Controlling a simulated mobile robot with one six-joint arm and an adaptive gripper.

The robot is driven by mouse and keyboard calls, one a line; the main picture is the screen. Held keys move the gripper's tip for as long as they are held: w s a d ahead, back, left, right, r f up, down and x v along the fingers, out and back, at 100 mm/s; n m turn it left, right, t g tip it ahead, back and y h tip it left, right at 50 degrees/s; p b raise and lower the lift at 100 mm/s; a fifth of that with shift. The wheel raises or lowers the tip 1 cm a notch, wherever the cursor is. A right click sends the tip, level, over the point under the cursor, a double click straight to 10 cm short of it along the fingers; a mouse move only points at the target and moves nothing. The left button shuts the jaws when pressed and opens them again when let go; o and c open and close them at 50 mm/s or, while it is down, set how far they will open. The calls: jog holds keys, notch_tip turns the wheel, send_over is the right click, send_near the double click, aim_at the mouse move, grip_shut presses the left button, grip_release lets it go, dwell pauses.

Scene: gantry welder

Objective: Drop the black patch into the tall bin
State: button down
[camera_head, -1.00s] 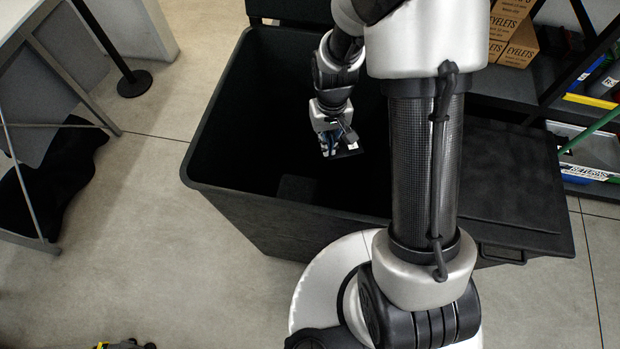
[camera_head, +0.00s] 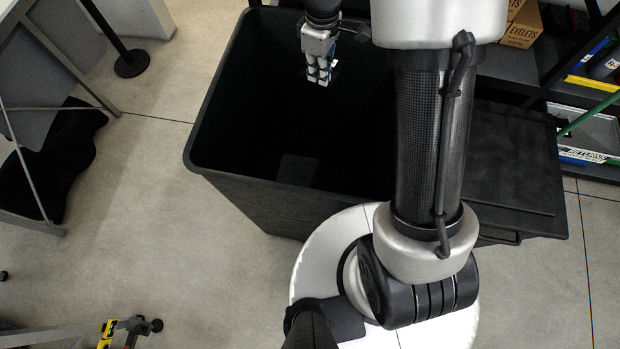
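The tall bin (camera_head: 250,205) is a large, deep black container, open at the top, in the middle of the camera view. My gripper (camera_head: 319,80) is over the bin's opening, toward its far side, with the fingers pointing down. The fingertips look close together, but I cannot tell whether they are open or shut. I cannot make out the black patch against the dark inside of the bin. A small pale spot shows beside the fingers, and I cannot tell what it is.
A black lidded box (camera_head: 510,165) stands right of the bin. Shelves with cartons (camera_head: 522,28) and a white tray (camera_head: 590,130) are at the upper right. A black post base (camera_head: 131,64) and a table with a dark cloth-like shape (camera_head: 50,160) are left.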

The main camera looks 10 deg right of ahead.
notch_tip(320, 180, down, 4)
jog(key=b, duration=0.2)
jog(key=shift+f+b, duration=0.2)
jog(key=shift+b, duration=0.2)
jog(key=c, duration=1.7)
grip_release()
notch_tip(320, 180, up, 11)
jog(key=shift+r, duration=0.55)
